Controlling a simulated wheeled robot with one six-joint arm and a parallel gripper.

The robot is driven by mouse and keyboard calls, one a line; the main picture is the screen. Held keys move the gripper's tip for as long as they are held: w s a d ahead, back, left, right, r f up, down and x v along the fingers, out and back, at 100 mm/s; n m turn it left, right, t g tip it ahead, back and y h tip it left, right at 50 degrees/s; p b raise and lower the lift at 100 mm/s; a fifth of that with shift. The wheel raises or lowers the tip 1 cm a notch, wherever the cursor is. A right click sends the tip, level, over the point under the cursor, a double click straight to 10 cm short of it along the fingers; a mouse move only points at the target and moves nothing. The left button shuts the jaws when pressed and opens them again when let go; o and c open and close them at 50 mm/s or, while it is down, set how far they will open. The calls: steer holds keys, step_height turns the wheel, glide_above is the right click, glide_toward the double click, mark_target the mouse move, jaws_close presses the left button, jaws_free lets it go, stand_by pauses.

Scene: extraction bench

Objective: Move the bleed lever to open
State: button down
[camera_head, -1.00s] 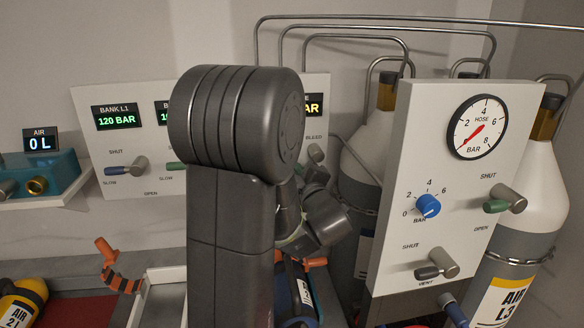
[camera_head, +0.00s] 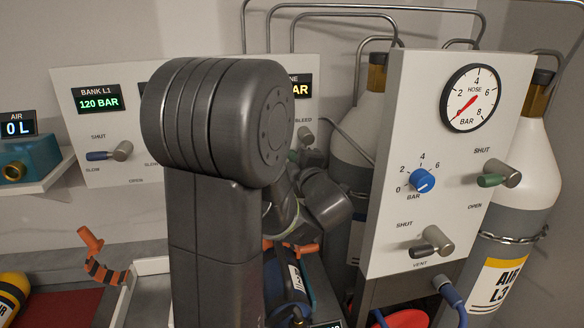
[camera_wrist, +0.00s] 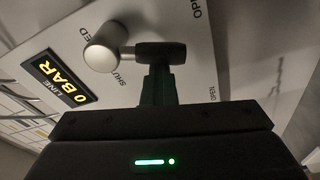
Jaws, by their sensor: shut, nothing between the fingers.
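The bleed lever shows in the wrist view as a silver round hub (camera_wrist: 103,48) with a dark handle (camera_wrist: 162,52) reaching to the right. Its panel carries the words SHUT and OPEN, turned in this view. In the head view the lever (camera_head: 305,136) is partly hidden behind my arm, under the BLEED label. My gripper (camera_wrist: 156,76) is shut and empty, its fingertips right at the handle in the wrist view; I cannot tell whether they touch it.
A yellow LINE display reads 0 BAR (camera_wrist: 60,80). The right panel (camera_head: 385,235) has a hose gauge (camera_head: 471,98), a blue knob (camera_head: 422,180) and two levers. Cylinders (camera_head: 525,170) stand behind it. A pale tray (camera_head: 130,290) lies below, left of my arm.

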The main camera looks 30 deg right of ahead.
steer(key=shift+s+d+f+n+b, duration=0.1)
steer(key=shift+d+f+n+b, duration=0.3)
steer(key=shift+n+b, duration=0.7)
steer(key=shift+s+d+f+n+b, duration=0.15)
steer(key=shift+d+n+b, duration=0.45)
steer(key=shift+b, duration=0.8)
steer(key=shift+w+a, duration=0.15)
steer(key=shift+a, duration=0.1)
steer(key=s+a+b, duration=0.1)
steer(key=s+a, duration=0.3)
steer(key=s, duration=0.4)
steer(key=shift+s+a+b, duration=0.25)
steer(key=shift+b, duration=0.15)
steer(key=shift+w+r, duration=0.1)
